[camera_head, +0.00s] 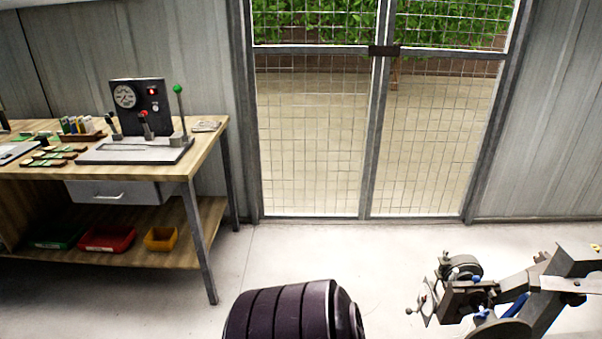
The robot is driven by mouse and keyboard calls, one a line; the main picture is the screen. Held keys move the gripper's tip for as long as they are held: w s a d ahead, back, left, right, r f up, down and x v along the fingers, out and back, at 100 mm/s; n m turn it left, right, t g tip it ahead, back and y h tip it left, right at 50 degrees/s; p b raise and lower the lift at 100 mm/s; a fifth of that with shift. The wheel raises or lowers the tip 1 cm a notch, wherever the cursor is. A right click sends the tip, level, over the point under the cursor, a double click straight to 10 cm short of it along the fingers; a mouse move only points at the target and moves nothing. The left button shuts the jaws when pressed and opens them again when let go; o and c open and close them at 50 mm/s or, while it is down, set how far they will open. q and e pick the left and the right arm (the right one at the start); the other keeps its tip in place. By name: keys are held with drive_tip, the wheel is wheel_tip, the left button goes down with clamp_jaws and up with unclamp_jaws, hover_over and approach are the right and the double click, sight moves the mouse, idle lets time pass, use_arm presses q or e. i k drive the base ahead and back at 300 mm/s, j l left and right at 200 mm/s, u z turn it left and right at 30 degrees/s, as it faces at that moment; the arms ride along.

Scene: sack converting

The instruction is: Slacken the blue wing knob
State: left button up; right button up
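A dark grey machine (457,298) with arms and rollers stands at the lower right, partly cut off by the picture edge. Small blue parts show on it: one (481,313) low near a round disc, and one (476,279) by the upper roller. A longer blue piece (515,306) slants to their right. They are too small for me to tell which is the blue wing knob or how tight it is. Neither of my grippers shows in the head view.
A wooden workbench (150,185) at the left holds a lever device (139,108); coloured bins (107,239) sit on its lower shelf. A mesh gate (375,130) closes the back. A dark ribbed shape (285,312), unclear to me, fills the bottom middle. Pale floor (390,250) is clear between.

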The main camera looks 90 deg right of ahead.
sight(483, 315)
drive_tip(key=l+z, duration=0.4)
drive_tip(key=l, duration=0.15)
drive_tip(key=i+l+z, duration=0.15)
drive_tip(key=l+z, duration=0.25)
drive_tip(key=l, duration=0.15)
